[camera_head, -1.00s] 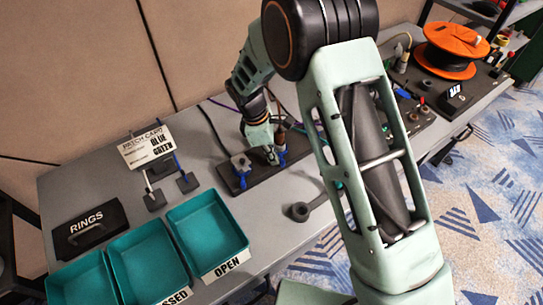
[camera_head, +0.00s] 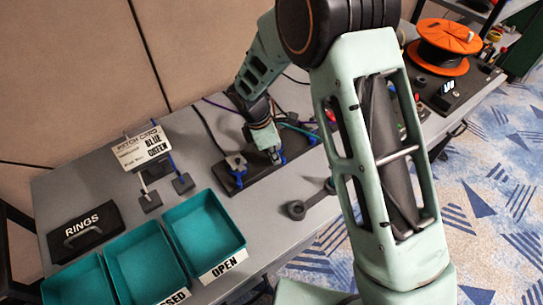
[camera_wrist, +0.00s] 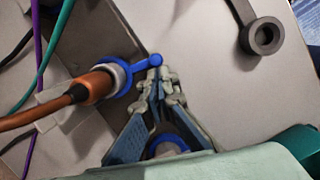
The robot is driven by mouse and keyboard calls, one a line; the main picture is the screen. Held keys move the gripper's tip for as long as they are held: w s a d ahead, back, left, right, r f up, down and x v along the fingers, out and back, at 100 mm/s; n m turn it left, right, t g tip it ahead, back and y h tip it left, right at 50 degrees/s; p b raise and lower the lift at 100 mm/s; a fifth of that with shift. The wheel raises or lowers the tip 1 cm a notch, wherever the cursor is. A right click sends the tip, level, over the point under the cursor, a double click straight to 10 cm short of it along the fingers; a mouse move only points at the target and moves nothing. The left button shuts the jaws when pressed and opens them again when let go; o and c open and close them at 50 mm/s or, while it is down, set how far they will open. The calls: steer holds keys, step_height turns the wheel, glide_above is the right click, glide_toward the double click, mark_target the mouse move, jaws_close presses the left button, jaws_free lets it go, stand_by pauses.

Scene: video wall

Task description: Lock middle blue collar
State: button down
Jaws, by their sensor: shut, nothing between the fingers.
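In the wrist view, a blue collar (camera_wrist: 120,74) sits around the end of a copper-coloured plug (camera_wrist: 92,86). Its blue lever (camera_wrist: 147,64) points right and ends in a round knob. My gripper (camera_wrist: 156,82) is shut and empty, its fingertips right beside and just below the knob; I cannot tell whether they touch it. A dark round part with a blue edge (camera_wrist: 167,146) shows between the finger bases. In the head view my gripper (camera_head: 274,158) is at the dark base board (camera_head: 262,174), hiding most of the middle collar. A grey fitting with blue (camera_head: 237,164) stands left of it.
A card stand (camera_head: 145,150), a RINGS box (camera_head: 83,228) and teal trays (camera_head: 205,222) lie left. A dark ring-ended part (camera_wrist: 262,37) lies on the table right of the board. Purple and green cables (camera_wrist: 52,45) run behind the plug. An orange reel (camera_head: 443,40) stands far right.

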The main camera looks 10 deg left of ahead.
steer(key=d+n, duration=0.1)
steer(key=n, duration=0.2)
steer(key=shift+w+d+t, duration=0.3)
steer(key=shift+d, duration=0.1)
steer(key=n, duration=0.1)
steer(key=w+d+n+y+p, duration=0.1)
steer(key=n, duration=0.1)
steer(key=shift+d, duration=0.2)
steer(key=shift+a, duration=0.1)
steer(key=shift+a, duration=0.8)
